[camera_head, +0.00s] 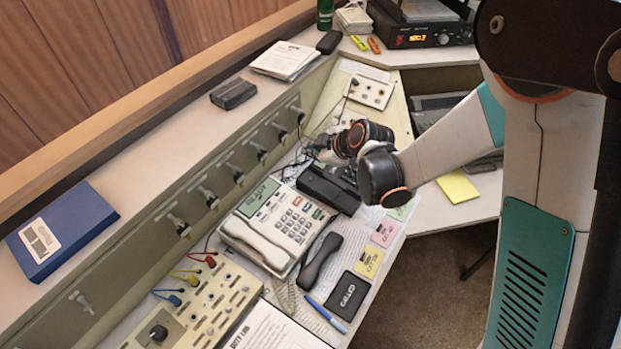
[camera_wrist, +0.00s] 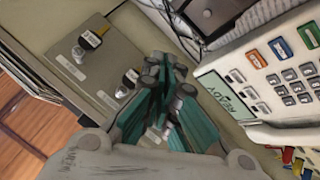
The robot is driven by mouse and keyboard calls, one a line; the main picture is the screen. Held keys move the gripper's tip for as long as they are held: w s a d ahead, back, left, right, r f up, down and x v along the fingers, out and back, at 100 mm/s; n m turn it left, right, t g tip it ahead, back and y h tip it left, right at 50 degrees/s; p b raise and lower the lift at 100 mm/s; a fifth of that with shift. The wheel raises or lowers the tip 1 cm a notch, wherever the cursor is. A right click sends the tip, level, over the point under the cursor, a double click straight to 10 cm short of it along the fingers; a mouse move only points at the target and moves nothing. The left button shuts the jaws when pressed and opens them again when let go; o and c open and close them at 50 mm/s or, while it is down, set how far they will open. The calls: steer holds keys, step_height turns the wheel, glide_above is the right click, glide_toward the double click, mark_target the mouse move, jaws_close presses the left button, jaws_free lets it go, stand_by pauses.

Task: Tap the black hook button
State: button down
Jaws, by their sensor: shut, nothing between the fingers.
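A black cradle-like box (camera_head: 328,188) lies on the desk behind the cream desk phone (camera_head: 275,225). It also shows at the top of the wrist view (camera_wrist: 215,18), cut off by the frame edge. I cannot clearly make out a black hook button on it or on the phone. The phone's "READY" display and keys show at the right of the wrist view (camera_wrist: 275,85). A black handset (camera_head: 319,262) lies beside the phone. My gripper (camera_wrist: 165,65) has its teal fingers together and empty, above the desk near the panel. In the head view it is mostly hidden behind my wrist.
A patch panel with plugged cables (camera_head: 200,300) is in front. A radio (camera_head: 425,35) stands at the back. Cables lie near my gripper.

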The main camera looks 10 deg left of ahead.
steer(key=shift+f, duration=0.1)
steer(key=b, duration=0.6)
glide_toward(303, 174)
steer(key=x, duration=0.4)
steer(key=shift+w+a, duration=0.35)
steer(key=shift+a, duration=0.1)
stand_by(0.7)
steer(key=shift+a+f+b, duration=0.1)
steer(key=shift+f+b, duration=0.25)
steer(key=shift+b, duration=0.15)
steer(key=shift+f+b, duration=0.5)
stand_by(0.7)
steer(key=shift+r, duration=0.1)
stand_by(0.3)
steer(key=shift+r+p, duration=0.5)
steer(key=shift+r, duration=0.3)
steer(key=shift+s+d+r+p, duration=0.1)
steer(key=shift+d+r+p, duration=0.15)
steer(key=shift+r+p, duration=0.75)
steer(key=shift+d+r+p, duration=0.2)
steer(key=shift+r+p, duration=0.3)
steer(key=shift+r, duration=0.95)
